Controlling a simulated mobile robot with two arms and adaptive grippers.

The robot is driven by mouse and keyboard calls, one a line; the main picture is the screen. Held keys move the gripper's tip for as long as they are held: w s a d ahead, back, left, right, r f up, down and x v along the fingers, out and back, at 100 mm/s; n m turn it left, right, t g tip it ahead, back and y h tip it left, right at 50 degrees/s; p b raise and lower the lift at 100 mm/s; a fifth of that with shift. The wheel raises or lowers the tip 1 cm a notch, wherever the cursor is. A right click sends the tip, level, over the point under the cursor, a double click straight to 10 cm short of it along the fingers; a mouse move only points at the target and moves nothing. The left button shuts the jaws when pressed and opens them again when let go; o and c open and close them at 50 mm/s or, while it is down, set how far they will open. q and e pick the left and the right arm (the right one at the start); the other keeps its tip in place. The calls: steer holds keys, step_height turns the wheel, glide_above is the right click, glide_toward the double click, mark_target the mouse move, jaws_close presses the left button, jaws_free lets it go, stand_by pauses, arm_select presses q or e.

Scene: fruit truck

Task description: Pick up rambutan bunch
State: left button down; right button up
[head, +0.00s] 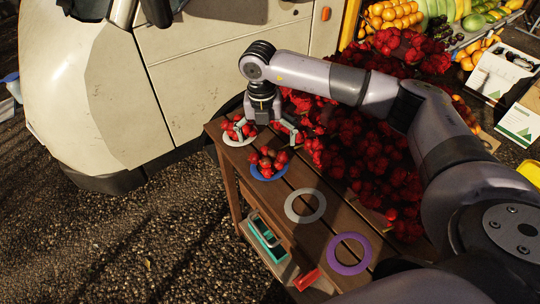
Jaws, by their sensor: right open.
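A large pile of red rambutan bunches (365,150) covers the right side of the wooden table. One small rambutan bunch (272,159) sits on a blue ring-shaped plate (262,176). Another small bunch (230,128) sits on a white plate (233,141) at the table's far left corner. My right gripper (266,130) points down over the far end of the table, its fingers spread apart between the white-plate bunch and the pile. I see nothing held in it. Its height above the fruit is hard to tell. My left gripper is not in view.
A white ring (305,206) and a purple ring (349,254) lie bare on the wooden table (300,182). A tray with a teal item (264,234) and a red-handled tool (307,279) are at the near left edge. A cream truck (170,85) stands beyond; other fruit is behind.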

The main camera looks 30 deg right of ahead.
mark_target(268, 153)
step_height(268, 153, down, 3)
steer(key=shift+w+d+f, duration=0.1)
steer(key=shift+d, duration=0.05)
steer(key=shift+f+p, duration=0.55)
steer(key=shift+p, duration=0.2)
steer(key=f, duration=0.2)
steer(key=f+p, duration=0.1)
steer(key=shift+s+f, duration=0.25)
steer(key=shift+f, duration=0.3)
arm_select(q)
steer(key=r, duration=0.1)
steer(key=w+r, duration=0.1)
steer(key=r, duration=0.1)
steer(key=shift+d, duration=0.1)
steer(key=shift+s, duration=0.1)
arm_select(e)
steer(key=shift+c, duration=0.5)
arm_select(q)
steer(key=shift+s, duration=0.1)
arm_select(e)
steer(key=shift+r, duration=0.1)
steer(key=c, duration=0.5)
